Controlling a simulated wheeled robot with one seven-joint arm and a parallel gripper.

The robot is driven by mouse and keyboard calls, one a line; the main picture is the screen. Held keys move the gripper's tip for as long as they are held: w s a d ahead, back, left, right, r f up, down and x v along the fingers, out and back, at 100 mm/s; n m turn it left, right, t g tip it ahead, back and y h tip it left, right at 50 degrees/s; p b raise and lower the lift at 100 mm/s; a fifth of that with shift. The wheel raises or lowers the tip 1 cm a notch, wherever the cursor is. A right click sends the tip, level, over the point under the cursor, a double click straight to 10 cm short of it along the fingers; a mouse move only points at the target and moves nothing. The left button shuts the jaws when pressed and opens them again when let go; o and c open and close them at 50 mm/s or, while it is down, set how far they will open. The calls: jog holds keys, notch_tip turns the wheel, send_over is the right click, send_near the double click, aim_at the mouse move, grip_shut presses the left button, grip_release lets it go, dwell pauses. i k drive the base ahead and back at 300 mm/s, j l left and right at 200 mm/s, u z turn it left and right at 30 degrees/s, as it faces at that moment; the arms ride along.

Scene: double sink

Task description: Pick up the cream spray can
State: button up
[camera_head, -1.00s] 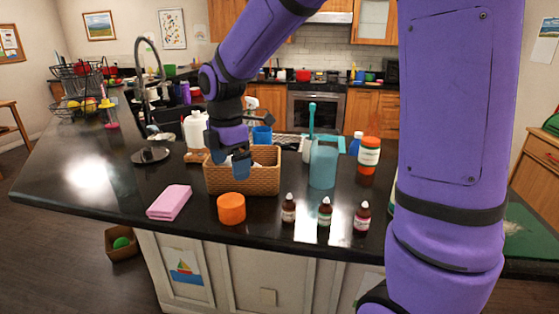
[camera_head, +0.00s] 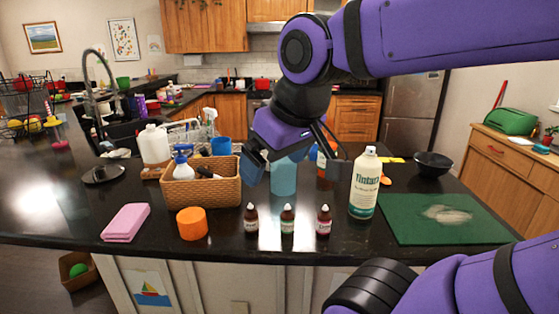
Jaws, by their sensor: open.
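The cream spray can (camera_head: 364,184) stands upright on the dark counter, right of centre, at the left edge of a green mat. It has a cream body, a green printed label and a pale cap. My gripper (camera_head: 297,176) is open, with its fingers spread wide above the counter. Whether that finger touches the can cannot be told. Nothing is held.
Small dropper bottles (camera_head: 287,220) stand in front of my gripper. A blue translucent cup (camera_head: 284,178) is behind it. A wicker basket (camera_head: 208,192), orange jar (camera_head: 192,223) and pink cloth (camera_head: 125,222) are left. The green mat (camera_head: 455,232) and black bowl (camera_head: 433,163) are right.

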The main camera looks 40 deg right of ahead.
aim_at(368, 169)
jog(key=z, duration=1.35)
jog(key=k+j+u, duration=0.4)
jog(key=k, duration=0.1)
